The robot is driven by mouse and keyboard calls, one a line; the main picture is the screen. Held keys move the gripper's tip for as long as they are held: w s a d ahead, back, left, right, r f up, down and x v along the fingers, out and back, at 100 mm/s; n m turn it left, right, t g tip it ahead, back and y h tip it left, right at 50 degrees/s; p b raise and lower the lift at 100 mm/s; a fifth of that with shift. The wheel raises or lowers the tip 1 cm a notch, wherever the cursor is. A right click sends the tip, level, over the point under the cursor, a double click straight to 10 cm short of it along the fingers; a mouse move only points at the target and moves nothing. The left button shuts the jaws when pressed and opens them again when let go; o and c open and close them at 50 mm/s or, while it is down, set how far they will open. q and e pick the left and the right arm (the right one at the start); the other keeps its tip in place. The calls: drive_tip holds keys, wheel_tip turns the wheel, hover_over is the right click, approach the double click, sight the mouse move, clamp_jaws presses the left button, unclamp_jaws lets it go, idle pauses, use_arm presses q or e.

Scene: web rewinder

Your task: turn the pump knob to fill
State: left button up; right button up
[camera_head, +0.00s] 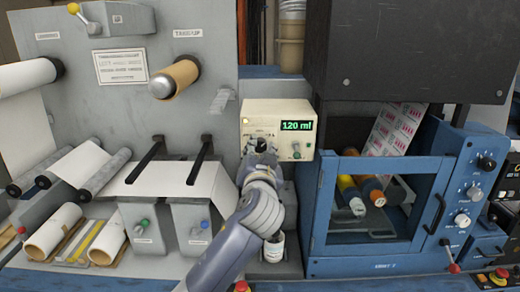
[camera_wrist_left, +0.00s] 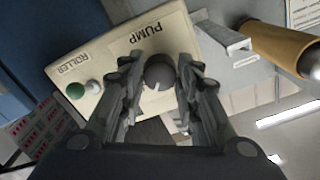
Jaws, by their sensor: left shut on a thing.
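The pump box (camera_head: 290,112) is cream-coloured with a green display reading 120 ml, and it stands in the middle of the head view. In the left wrist view the box (camera_wrist_left: 110,60) shows the labels PUMP and ROLLER. The dark round pump knob (camera_wrist_left: 159,73) has a pale pointer mark and sits between the fingertips. My left gripper (camera_wrist_left: 158,85) is shut on the knob, with a finger on each side. In the head view my left gripper (camera_head: 260,148) covers most of the knob. My right gripper is not in view.
A small white-labelled bottle (camera_head: 274,247) stands below the box, partly behind my arm. A blue machine frame (camera_head: 318,215) with rollers is close on the right. Black bracket arms (camera_head: 200,158) stick out on the left.

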use_arm(q)
drive_tip(key=shift+m, duration=0.5)
drive_tip(key=o, duration=1.1)
drive_tip(key=shift+c, duration=0.2)
drive_tip(key=s, duration=1.2)
